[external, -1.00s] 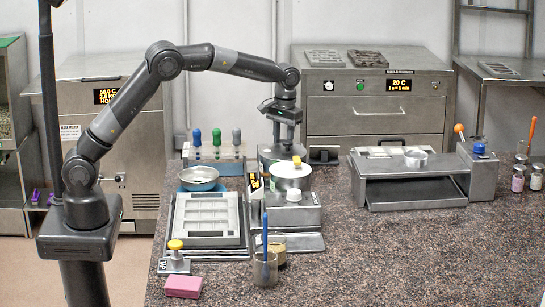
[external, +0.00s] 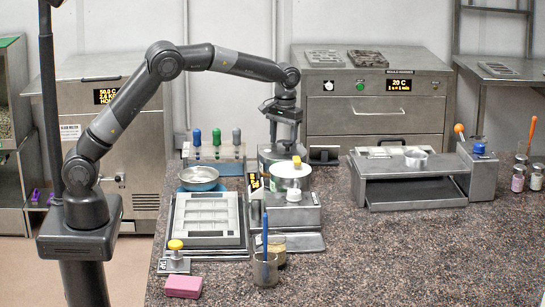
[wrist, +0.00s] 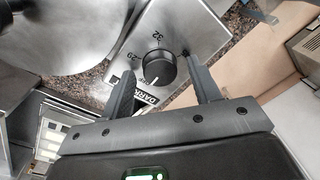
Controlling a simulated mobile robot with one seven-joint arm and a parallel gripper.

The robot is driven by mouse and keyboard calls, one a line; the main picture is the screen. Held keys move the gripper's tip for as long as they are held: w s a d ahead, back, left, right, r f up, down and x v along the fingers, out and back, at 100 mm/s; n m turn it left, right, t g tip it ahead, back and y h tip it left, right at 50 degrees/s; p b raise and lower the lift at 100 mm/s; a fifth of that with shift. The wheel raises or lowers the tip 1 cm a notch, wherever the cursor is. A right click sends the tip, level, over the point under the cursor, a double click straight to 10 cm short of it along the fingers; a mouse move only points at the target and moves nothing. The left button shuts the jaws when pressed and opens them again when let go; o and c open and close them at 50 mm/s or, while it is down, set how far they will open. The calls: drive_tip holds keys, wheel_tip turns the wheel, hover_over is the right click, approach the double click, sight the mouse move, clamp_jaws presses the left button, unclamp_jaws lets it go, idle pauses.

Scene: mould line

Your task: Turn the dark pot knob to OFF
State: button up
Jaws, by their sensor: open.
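The dark pot knob (wrist: 159,68) is a round black knob on a steel face in the wrist view. Its white pointer mark points down and slightly left in that view. The numbers 29 and 32 are printed around it, with a "DARK" label (wrist: 142,96) below. Small print near the pointer is too blurred to read. My gripper (wrist: 165,76) is open, with one finger at each side of the knob. No clear contact with the knob shows. In the external view my gripper (external: 284,142) points down above the pot station; the dark knob cannot be made out there.
A white-lidded pot (external: 291,177) stands just in front of my gripper. A steel bowl (external: 199,178), bottles (external: 216,138) and a mould tray (external: 207,218) are to the left. A cup with a blue stick (external: 265,269) is in front. The counter at right front is clear.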

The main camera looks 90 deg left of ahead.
drive_tip(key=shift+r, duration=0.1)
wheel_tip(320, 180, up, 10)
drive_tip(key=shift+w+d+r, duration=0.2)
drive_tip(key=shift+r, duration=0.05)
drive_tip(key=shift+r, duration=0.1)
idle(0.3)
drive_tip(key=s+d+r+m+t, duration=0.25)
drive_tip(key=s+d+r, duration=0.2)
drive_tip(key=s, duration=0.55)
drive_tip(key=s+d+r+m+t, duration=0.1)
drive_tip(key=s+d+r+m, duration=0.25)
drive_tip(key=s+d, duration=0.45)
drive_tip(key=s+d+f+m+t, duration=0.1)
drive_tip(key=s+f, duration=0.3)
drive_tip(key=s, duration=0.7)
drive_tip(key=s+d+f+m+t, duration=0.1)
drive_tip(key=s+d+f+m, duration=0.2)
drive_tip(key=s, duration=0.8)
drive_tip(key=shift+d+f+m, duration=0.3)
drive_tip(key=shift+d+f, duration=0.3)
drive_tip(key=shift+f, duration=0.2)
drive_tip(key=shift+t, duration=0.25)
